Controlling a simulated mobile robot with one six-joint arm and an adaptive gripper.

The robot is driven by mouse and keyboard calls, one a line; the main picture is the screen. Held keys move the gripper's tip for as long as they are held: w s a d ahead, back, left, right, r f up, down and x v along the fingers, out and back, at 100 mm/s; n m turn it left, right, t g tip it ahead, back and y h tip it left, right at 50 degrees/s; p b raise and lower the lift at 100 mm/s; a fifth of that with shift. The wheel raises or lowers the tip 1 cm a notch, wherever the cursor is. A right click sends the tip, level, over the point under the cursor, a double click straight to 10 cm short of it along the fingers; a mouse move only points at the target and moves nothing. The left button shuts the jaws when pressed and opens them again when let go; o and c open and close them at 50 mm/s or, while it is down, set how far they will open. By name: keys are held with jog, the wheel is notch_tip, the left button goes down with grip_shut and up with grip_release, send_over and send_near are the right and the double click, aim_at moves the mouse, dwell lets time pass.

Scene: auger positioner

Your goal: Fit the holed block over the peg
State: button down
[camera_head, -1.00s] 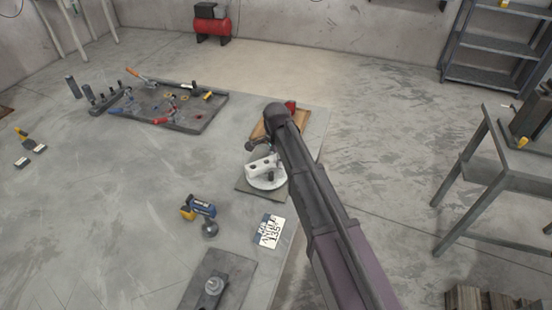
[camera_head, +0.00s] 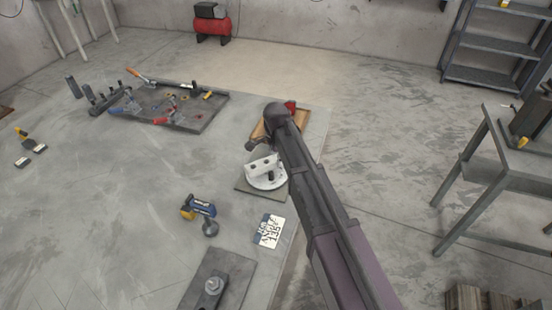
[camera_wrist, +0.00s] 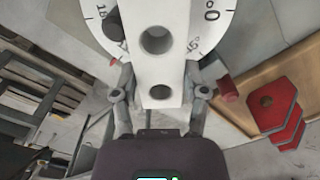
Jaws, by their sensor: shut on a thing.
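The holed block (camera_wrist: 158,62) is white, with round holes in its face. It is held between the two fingers of my gripper (camera_wrist: 160,93), shut on its sides. In the head view the block (camera_head: 262,164) is over a white round dial plate (camera_head: 268,184), in front of my arm. The dial (camera_wrist: 88,12) carries angle marks. A short dark peg (camera_head: 271,176) stands on the dial close to the block; a dark post also shows left of the block in the wrist view (camera_wrist: 113,25). Whether block and dial touch is unclear. My arm hides most of the gripper in the head view.
A wooden board (camera_wrist: 240,85) with red parts (camera_wrist: 277,104) lies close beside the dial. A label card (camera_head: 270,231), a blue and yellow tool (camera_head: 198,206) and a dark plate with a knob (camera_head: 222,282) are nearer. A tray of tools (camera_head: 170,108) is farther left.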

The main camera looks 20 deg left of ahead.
aim_at(275, 158)
jog(key=shift+f+b, duration=1.4)
dwell(0.5)
jog(key=shift+c, duration=0.2)
grip_release()
jog(key=shift+r, duration=0.15)
notch_tip(275, 158, up, 9)
jog(key=p, duration=0.8)
jog(key=shift+f+p, duration=0.2)
jog(key=shift+p, duration=0.2)
jog(key=s+d+r+n+p, duration=0.2)
jog(key=s+d+r+p, duration=0.1)
jog(key=s+r+p, duration=0.4)
jog(key=s+d+r+n+p, duration=0.1)
jog(key=s+d+r+p, duration=0.3)
jog(key=s+r+p, duration=0.3)
jog(key=shift+s+d+r+n, duration=0.25)
jog(key=shift+s+n, duration=0.15)
jog(key=shift+s, duration=1.75)
